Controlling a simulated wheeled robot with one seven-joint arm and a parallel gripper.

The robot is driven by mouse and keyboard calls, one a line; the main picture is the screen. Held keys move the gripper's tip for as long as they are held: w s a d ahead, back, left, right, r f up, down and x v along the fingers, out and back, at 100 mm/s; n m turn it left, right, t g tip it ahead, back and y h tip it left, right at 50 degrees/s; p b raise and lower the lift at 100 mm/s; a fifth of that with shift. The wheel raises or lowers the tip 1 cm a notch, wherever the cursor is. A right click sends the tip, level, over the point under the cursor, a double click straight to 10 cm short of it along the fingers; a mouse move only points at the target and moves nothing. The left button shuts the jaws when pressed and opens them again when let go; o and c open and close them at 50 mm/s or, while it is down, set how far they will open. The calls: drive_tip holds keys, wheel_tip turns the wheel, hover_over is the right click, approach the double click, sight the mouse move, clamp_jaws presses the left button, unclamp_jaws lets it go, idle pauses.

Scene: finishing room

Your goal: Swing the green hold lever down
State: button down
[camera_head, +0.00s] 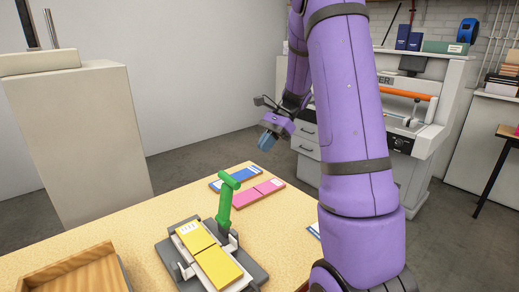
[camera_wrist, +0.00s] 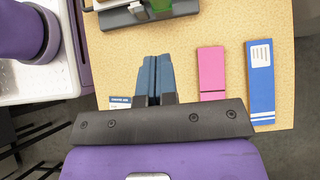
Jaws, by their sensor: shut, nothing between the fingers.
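A yellow booklet (camera_head: 211,257) lies on the clamp's white plate beside the lever. My gripper (camera_head: 267,141) is shut and empty, raised above and beyond the far part of the table, apart from the lever. In the wrist view my gripper's blue fingers (camera_wrist: 154,78) are together above the table edge. The clamp shows only partly at the top of that view, with a bit of green.
A pink book (camera_head: 259,193) and a blue book (camera_head: 234,178) lie on the table (camera_head: 142,219) behind the lever. A wooden tray (camera_head: 72,272) is at the front left. A grey-white machine (camera_head: 428,135) with an orange bar stands behind my arm. The table left of the lever is clear.

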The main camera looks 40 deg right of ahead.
drive_tip(key=a+f, duration=0.5)
drive_tip(key=a, duration=0.4)
drive_tip(key=shift+a+f, duration=0.2)
drive_tip(key=shift+a, duration=0.1)
drive_tip(key=shift+a+r, duration=0.1)
